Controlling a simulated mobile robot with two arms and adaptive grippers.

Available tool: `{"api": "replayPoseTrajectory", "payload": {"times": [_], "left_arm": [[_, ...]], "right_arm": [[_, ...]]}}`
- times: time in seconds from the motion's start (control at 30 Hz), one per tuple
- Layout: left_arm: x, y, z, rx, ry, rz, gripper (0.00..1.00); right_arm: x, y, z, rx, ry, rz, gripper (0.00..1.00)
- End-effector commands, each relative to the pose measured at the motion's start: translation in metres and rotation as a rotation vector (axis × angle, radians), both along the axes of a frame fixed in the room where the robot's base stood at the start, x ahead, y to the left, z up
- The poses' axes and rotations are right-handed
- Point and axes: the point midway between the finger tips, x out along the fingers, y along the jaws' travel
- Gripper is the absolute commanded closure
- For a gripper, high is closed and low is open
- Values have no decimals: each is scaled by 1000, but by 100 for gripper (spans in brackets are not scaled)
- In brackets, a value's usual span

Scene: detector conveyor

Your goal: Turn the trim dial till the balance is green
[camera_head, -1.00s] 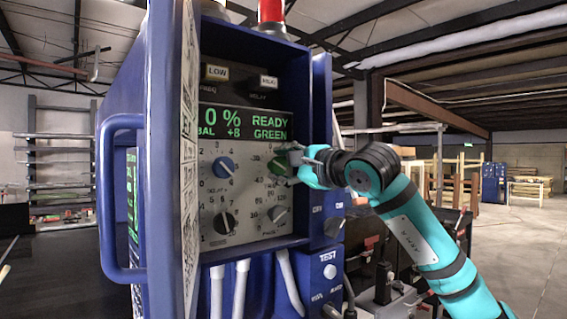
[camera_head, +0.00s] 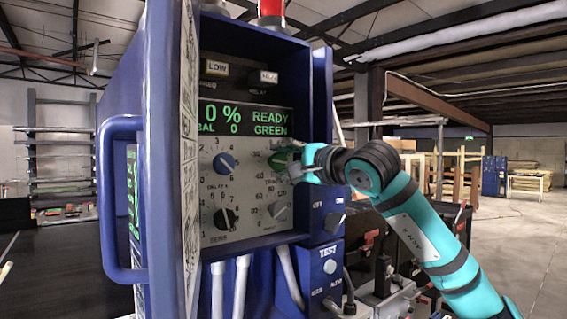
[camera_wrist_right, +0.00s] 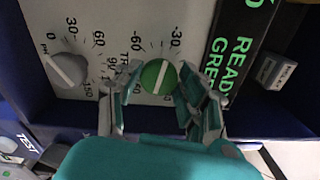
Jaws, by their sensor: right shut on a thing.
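The green trim dial (camera_wrist_right: 158,76) shows between my right gripper's fingers in the right wrist view, with a white line across its face. In the head view the dial (camera_head: 279,161) is partly hidden behind the gripper. My right gripper (camera_head: 291,163) is shut on the dial, one finger on each side; it also shows in the right wrist view (camera_wrist_right: 150,98). The display (camera_head: 243,119) reads 0 %, BAL 0, READY and GREEN in green letters. My left gripper is not in view.
A blue dial (camera_head: 224,162), a black dial (camera_head: 225,218) and a grey dial (camera_head: 277,210) sit on the same panel. The blue cabinet door (camera_head: 165,150) with a handle stands open at the left. A TEST box (camera_head: 328,268) is below right.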

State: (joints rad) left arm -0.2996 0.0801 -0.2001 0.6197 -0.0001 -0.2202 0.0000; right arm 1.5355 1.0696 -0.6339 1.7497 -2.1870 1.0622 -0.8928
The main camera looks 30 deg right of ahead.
Motion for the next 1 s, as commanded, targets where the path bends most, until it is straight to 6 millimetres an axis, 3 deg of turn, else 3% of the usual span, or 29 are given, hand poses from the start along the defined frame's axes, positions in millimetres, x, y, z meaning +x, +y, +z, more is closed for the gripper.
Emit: {"api": "replayPoseTrajectory", "payload": {"times": [0.07,0.1,0.27,0.63,1.0], "left_arm": [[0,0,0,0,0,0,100],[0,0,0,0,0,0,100],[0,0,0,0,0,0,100],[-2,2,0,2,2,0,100],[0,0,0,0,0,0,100]], "right_arm": [[0,0,0,0,0,1,92],[0,0,0,1,0,1,58],[0,0,0,1,1,1,38],[-8,-1,0,1,0,-1,38],[-81,-8,0,-1,0,-3,38]]}}
